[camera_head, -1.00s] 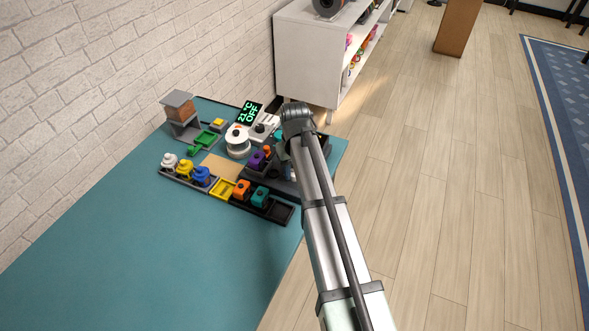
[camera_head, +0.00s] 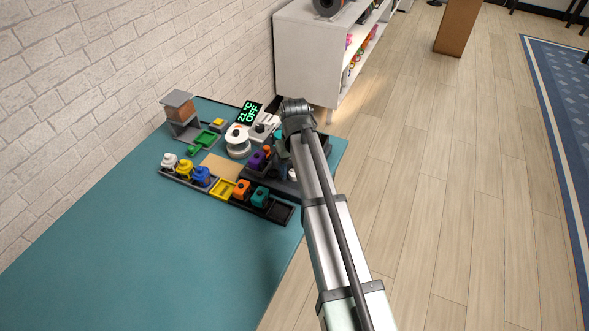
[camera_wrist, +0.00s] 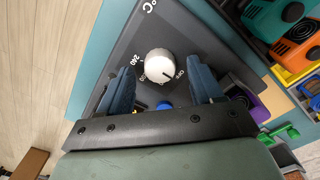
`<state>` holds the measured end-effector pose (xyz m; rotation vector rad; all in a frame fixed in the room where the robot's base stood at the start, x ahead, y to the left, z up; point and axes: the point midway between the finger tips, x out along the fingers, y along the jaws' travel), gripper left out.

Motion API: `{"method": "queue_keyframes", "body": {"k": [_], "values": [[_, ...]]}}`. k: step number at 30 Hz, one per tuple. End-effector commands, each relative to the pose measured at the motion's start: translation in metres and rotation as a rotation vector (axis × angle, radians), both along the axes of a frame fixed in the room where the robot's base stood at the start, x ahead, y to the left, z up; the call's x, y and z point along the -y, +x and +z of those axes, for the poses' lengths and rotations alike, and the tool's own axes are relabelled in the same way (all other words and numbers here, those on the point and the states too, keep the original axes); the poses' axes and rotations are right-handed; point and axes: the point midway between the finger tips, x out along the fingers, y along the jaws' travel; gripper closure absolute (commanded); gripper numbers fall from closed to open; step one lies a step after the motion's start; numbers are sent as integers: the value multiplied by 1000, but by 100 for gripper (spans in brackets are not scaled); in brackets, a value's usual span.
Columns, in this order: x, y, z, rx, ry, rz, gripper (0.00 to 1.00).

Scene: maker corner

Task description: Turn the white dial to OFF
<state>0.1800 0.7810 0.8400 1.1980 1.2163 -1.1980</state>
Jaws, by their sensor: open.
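The white dial (camera_wrist: 159,66) sits on a dark sloped panel (camera_wrist: 190,38) in the wrist view. Printed marks around it include 240 and what looks like OFF. A short dark line on the dial points to the lower right, toward the OFF lettering. My gripper (camera_wrist: 160,76) is open, with one blue-grey finger on each side of the dial and a gap to it on both sides. In the head view my arm hides the gripper and most of the panel. A green-lit display (camera_head: 249,112) there reads 21°C OFF.
Teal and orange blocks (camera_wrist: 296,40) stand right of the panel in the wrist view. The table's front left (camera_head: 150,255) is clear.

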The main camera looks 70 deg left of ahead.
Motion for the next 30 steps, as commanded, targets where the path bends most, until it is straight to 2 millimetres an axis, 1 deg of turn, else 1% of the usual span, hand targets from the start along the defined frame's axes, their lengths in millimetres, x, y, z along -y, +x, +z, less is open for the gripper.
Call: {"method": "queue_keyframes", "body": {"k": [5,12,18,21,24,30], "values": [[-1,0,29,0,2,0,35],[-1,0,74,0,1,0,35],[-1,0,106,0,1,0,35],[0,0,117,0,0,0,35],[0,0,124,0,0,0,35],[0,0,129,0,-1,0,35]]}}
